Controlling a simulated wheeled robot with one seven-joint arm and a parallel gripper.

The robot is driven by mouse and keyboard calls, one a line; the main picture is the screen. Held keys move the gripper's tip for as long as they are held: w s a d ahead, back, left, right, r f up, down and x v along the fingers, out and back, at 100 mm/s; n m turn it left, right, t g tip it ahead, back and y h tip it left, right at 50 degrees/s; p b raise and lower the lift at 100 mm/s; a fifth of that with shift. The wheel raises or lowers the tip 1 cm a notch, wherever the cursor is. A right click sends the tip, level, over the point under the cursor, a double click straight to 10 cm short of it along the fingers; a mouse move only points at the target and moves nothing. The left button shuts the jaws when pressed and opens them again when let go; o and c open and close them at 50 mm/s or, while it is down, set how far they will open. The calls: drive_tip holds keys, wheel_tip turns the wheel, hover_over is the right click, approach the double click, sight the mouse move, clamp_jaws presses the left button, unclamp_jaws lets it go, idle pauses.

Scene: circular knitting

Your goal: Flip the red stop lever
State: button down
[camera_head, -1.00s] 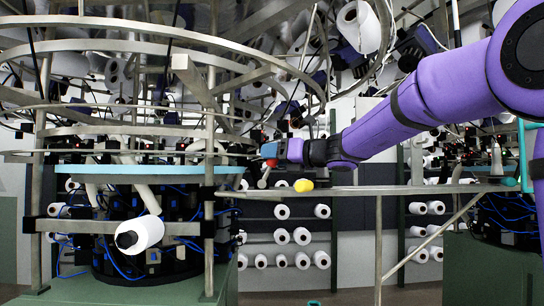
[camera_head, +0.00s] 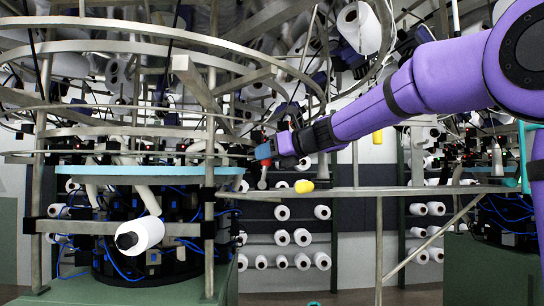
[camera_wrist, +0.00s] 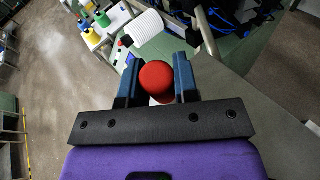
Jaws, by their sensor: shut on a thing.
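The red stop lever shows in the wrist view as a round red knob (camera_wrist: 156,77) between the two blue fingers of my gripper (camera_wrist: 158,80). The fingers are shut on the knob, one on each side. In the head view my gripper (camera_head: 266,152) is at the right edge of the knitting machine's blue ring, tilted down to the left. A small red part of the lever (camera_head: 263,183) shows just below the fingertips. The rest of the lever is mostly hidden by the gripper or too small to make out.
The knitting machine (camera_head: 150,170) with its metal rings and posts stands close on the left. A metal rail (camera_head: 390,190) runs to the right below my arm, with a yellow cone (camera_head: 304,186) near its left part. White yarn spools (camera_head: 302,237) hang on racks behind.

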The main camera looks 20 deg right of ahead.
drive_tip(key=a+g+h, duration=0.1)
drive_tip(key=a+n+h, duration=0.1)
drive_tip(key=h, duration=0.1)
drive_tip(key=shift+w+a+n+g, duration=0.3)
drive_tip(key=shift+w+a+g, duration=0.05)
drive_tip(key=shift+a+g, duration=0.05)
drive_tip(key=shift+w+a+f+n+g+h, duration=0.2)
drive_tip(key=shift+a+n+g+h, duration=0.1)
drive_tip(key=shift+a+h, duration=0.25)
drive_tip(key=shift+w+a+f+n+g+h, duration=0.1)
drive_tip(key=shift+a+f+n+g+h, duration=0.15)
drive_tip(key=shift+a+h, duration=0.3)
drive_tip(key=shift+d, duration=0.1)
drive_tip(key=c, duration=0.9)
unclamp_jaws()
drive_tip(key=shift+o, duration=0.2)
drive_tip(key=v, duration=1.1)
